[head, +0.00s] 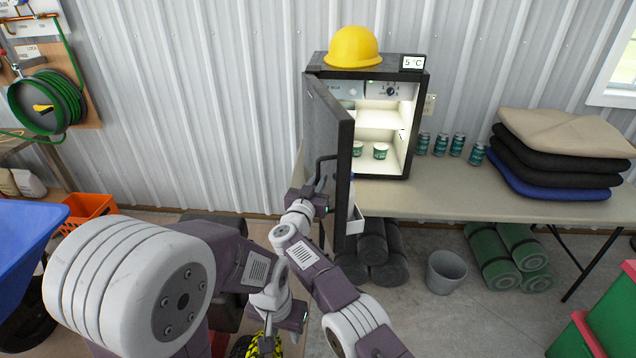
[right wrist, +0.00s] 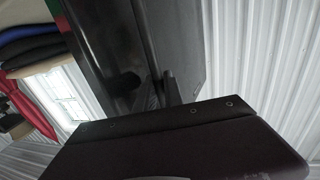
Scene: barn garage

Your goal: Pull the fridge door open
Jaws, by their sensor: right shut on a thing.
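The small dark fridge (head: 420,115) stands on the table against the wall. Its door (head: 343,180) is swung wide open toward me, and the lit shelves inside show. The dark door handle (head: 321,170) is on the door's outer face. My right gripper (head: 318,198) is shut on the handle. In the right wrist view, the dark gripper body covers the lower part and the handle bar (right wrist: 157,90) runs along the dark door (right wrist: 190,45). My left gripper (head: 268,340) hangs low, away from the fridge; its fingers are unclear.
A yellow hard hat (head: 354,47) sits on the fridge. Small tubs (head: 380,151) are inside. Several cans (head: 440,145) and stacked cushions (head: 560,150) are on the table (head: 450,195). Dark rolls (head: 375,250) and a grey bin (head: 446,272) lie below.

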